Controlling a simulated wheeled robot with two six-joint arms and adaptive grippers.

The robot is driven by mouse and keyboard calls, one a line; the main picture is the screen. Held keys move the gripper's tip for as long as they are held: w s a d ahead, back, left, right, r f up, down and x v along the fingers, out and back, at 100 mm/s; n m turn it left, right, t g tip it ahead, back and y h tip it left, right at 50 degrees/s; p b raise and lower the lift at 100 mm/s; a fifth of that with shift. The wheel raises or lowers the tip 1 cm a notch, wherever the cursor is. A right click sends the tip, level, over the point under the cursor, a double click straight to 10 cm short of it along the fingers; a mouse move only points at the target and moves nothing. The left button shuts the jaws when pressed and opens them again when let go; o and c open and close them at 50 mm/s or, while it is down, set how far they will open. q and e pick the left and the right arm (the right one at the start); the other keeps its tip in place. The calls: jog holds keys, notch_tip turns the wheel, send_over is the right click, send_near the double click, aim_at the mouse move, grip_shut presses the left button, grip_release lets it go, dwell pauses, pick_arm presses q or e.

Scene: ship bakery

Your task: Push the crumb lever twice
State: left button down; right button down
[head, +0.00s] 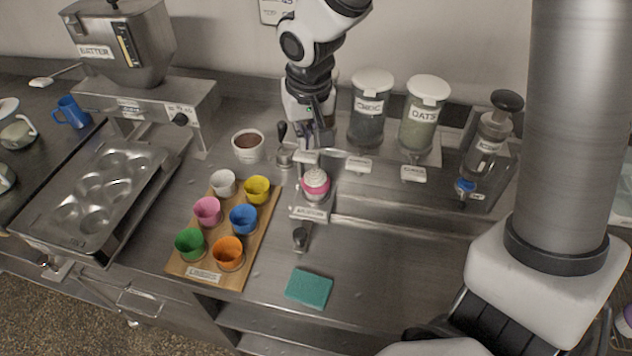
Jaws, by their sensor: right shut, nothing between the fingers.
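My right gripper (322,143) comes down from the top centre, fingers pointing down and shut with nothing between them. It is in front of the leftmost jar of the dispenser row and hides most of that jar and its label. A pale lever tab (307,157) shows just below and left of the fingertips; its label is not readable, and I cannot tell whether the fingers touch it. A cupcake in a pink case with a pale top (315,184) stands below it on a small labelled stand (311,213). My left gripper is not in view.
Jars marked CHOC (367,118) and OATS (419,125) stand to the right, each with a tab below. A brown-filled bowl (248,146) and a board (232,278) of coloured cups are left. A teal sponge (309,289) lies in front. Counter beside the sponge is clear.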

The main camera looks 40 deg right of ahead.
aim_at(306, 155)
jog(key=shift+s+f, duration=0.1)
jog(key=shift+f, duration=0.1)
jog(key=shift+f+b, duration=1.85)
jog(key=shift+f, duration=0.2)
jog(key=shift+r, duration=0.1)
notch_tip(306, 155, up, 4)
jog(key=p, duration=0.4)
jog(key=shift+r, duration=0.2)
jog(key=shift+f, duration=0.1)
